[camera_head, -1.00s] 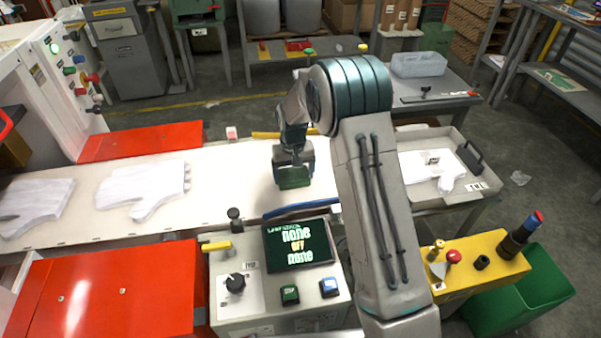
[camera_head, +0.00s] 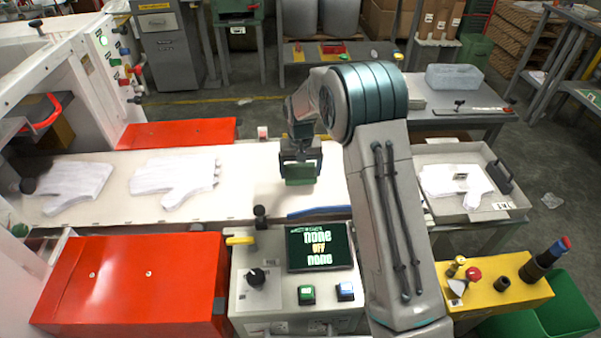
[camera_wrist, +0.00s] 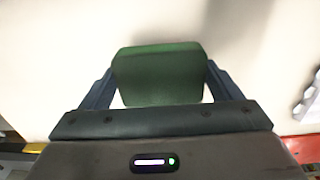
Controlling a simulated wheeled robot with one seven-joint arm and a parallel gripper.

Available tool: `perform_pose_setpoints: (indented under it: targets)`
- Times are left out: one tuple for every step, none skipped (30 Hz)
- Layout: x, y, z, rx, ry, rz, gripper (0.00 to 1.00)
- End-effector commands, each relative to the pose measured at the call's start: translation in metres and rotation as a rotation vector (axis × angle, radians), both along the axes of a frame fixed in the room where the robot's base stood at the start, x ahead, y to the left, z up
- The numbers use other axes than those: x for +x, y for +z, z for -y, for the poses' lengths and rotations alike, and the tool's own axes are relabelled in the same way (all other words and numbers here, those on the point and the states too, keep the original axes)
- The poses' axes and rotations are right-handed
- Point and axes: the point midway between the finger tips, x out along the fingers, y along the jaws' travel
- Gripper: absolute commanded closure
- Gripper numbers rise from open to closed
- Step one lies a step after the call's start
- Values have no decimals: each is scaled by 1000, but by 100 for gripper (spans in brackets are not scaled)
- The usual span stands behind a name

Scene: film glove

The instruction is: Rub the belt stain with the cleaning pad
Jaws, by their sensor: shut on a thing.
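My gripper (camera_head: 301,168) is shut on the green cleaning pad (camera_head: 300,174), over the pale belt (camera_head: 252,188). In the wrist view the pad (camera_wrist: 158,75) sits between the two fingers, with the belt (camera_wrist: 50,60) below it. I cannot tell whether the pad touches the belt. No stain is clear in either view; the pad, gripper or arm may hide it.
Two white gloves lie on the belt at the left, one (camera_head: 175,176) nearer the pad. A tray (camera_head: 465,208) with another glove stands right of my arm. A control panel (camera_head: 300,285) and red covers (camera_head: 135,280) line the front.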

Motion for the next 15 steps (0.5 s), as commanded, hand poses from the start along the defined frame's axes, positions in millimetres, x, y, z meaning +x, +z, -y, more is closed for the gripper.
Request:
perform_pose_setpoints:
  targets:
    - [0, 8, 0, 0, 0, 1, 36]
    - [0, 10, 0, 0, 0, 1, 36]
    - [0, 14, 0, 0, 0, 1, 36]
    - [0, 17, 0, 0, 0, 1, 36]
    - [0, 20, 0, 0, 0, 1, 36]
    - [0, 23, 0, 0, 0, 1, 36]
    - [0, 26, 0, 0, 0, 1, 36]
    - [0, 29, 0, 0, 0, 1, 36]
    - [0, 32, 1, 0, 0, 1, 36]
    - [0, 35, 1, 0, -1, 1, 36]
    - [0, 38, 1, 0, -1, 1, 36]
    - [0, 40, 1, 0, -1, 1, 36]
    - [0, 42, 1, 0, -1, 1, 36]
    - [0, 43, 1, 0, -1, 1, 36]
    - [0, 44, 1, 0, -1, 1, 36]
